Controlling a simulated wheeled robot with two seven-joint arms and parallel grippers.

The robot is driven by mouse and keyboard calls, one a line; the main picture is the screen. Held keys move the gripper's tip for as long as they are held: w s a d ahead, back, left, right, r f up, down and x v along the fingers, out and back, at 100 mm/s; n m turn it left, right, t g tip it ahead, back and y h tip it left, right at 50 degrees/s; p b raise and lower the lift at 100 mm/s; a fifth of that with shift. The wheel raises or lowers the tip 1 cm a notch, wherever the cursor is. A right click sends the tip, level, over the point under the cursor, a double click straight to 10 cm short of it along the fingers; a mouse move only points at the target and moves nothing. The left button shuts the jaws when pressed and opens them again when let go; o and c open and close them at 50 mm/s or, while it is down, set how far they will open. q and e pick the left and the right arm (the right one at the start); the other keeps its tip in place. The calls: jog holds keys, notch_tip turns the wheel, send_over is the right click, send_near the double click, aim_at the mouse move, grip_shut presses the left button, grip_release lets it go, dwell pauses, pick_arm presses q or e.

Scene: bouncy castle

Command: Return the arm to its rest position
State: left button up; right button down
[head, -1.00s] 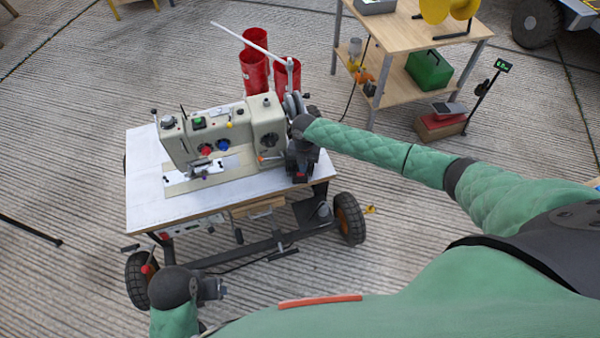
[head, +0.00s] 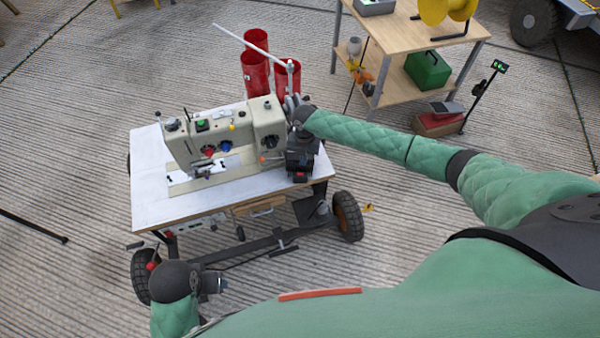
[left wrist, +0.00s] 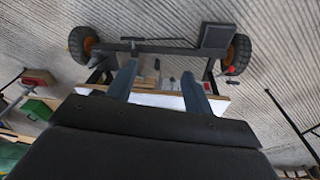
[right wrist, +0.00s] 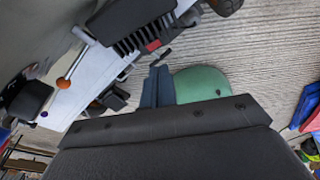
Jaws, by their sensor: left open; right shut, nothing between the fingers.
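My right arm reaches in from the right in the head view. Its gripper (head: 301,148) is at the right end of the cream sewing machine (head: 268,125), close to a black part with a red patch; its fingertips are hard to make out there. In the right wrist view its fingers (right wrist: 158,86) are together and empty, just beside a black ribbed part (right wrist: 145,35) of the machine. My left gripper (head: 218,284) is low in front of the cart; in the left wrist view its two fingers (left wrist: 160,88) are apart with nothing gripped.
The wheeled cart (head: 150,200) has a white top carrying the machine. Red tubes (head: 256,72) and a white rod (head: 240,40) stand behind it. A wooden shelf table (head: 400,35) with a green box (head: 428,70) stands at the back right.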

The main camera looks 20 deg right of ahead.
dwell(0.4)
jog(key=s+a+f+m+t+y, duration=0.1)
jog(key=s+a+f+m, duration=0.2)
jog(key=s+a+m, duration=0.5)
jog(key=s+a+f+m+t+y, duration=0.1)
jog(key=s+a+f+m, duration=0.1)
jog(key=s+a+m, duration=0.5)
pick_arm(q)
notch_tip(320, 180, down, 21)
jog(key=w, duration=0.1)
jog(key=shift+w+f, duration=0.15)
jog(key=shift+w, duration=0.25)
pick_arm(e)
jog(key=s+d+m, duration=0.3)
jog(key=s+m, duration=0.1)
jog(key=s, duration=0.3)
jog(key=s+d+f+m+h, duration=0.1)
jog(key=s+d+m, duration=0.3)
jog(key=s, duration=0.3)
jog(key=s+d+m+t, duration=0.1)
jog(key=s+d+m, duration=0.3)
jog(key=s, duration=0.3)
jog(key=shift+s+f+m+h, duration=0.4)
jog(key=shift+m, duration=0.3)
jog(key=shift+d, duration=0.1)
